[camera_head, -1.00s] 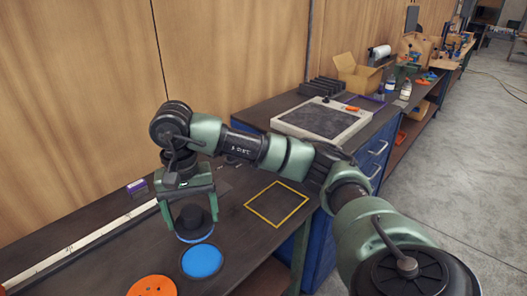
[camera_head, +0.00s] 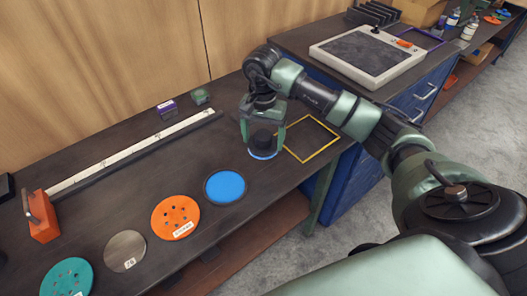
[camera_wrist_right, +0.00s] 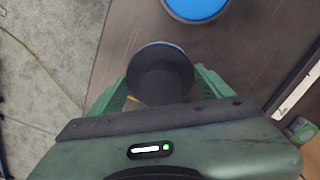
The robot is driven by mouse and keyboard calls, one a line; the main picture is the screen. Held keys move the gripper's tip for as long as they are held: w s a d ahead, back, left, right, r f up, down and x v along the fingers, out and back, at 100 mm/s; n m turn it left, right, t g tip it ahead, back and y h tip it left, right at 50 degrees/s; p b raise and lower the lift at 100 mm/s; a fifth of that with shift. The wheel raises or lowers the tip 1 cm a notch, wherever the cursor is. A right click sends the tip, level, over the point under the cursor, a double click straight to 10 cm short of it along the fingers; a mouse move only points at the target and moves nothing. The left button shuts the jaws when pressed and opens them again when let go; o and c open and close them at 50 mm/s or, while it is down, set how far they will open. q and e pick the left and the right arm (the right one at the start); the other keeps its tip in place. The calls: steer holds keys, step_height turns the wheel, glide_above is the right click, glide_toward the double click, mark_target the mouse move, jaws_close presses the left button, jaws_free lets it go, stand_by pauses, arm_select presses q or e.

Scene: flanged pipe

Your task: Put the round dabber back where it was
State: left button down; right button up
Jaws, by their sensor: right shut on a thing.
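The round dabber (camera_head: 263,141) is black with a blue underside edge. My right gripper (camera_head: 263,138) is shut on it, a finger on each side, and holds it upright between the blue disc and the yellow square outline. In the right wrist view the dabber (camera_wrist_right: 160,73) sits between the green fingers. The blue disc (camera_head: 225,187), with a dark rim, lies on the bench to the left of and nearer than the dabber; it also shows at the top of the wrist view (camera_wrist_right: 197,4). Any gap under the dabber is hard to judge. My left gripper is not in view.
A yellow square outline (camera_head: 335,145) lies on the dark bench just right of the gripper. An orange disc (camera_head: 175,217), a grey disc (camera_head: 125,251) and a teal disc (camera_head: 67,279) lie to the left. A long ruler (camera_head: 135,153) and small boxes (camera_head: 167,108) lie behind.

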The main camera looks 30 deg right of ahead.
mark_target(263, 147)
step_height(263, 147, down, 4)
steer(key=shift+a+r+p, duration=0.1)
steer(key=shift+r+p, duration=0.05)
steer(key=shift+p, duration=0.2)
step_height(263, 147, down, 4)
steer(key=shift+r+p, duration=0.25)
steer(key=shift+p, duration=0.2)
steer(key=shift+f, duration=0.2)
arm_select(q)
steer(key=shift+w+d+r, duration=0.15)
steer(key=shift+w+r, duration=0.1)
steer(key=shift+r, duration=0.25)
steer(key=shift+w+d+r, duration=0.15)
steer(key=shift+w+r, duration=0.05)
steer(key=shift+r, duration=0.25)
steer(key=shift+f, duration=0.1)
arm_select(e)
steer(key=shift+f+b, duration=0.2)
steer(key=shift+b, duration=0.15)
steer(key=o, duration=1.2)
steer(key=shift+c, duration=0.2)
steer(key=shift+r, duration=0.15)
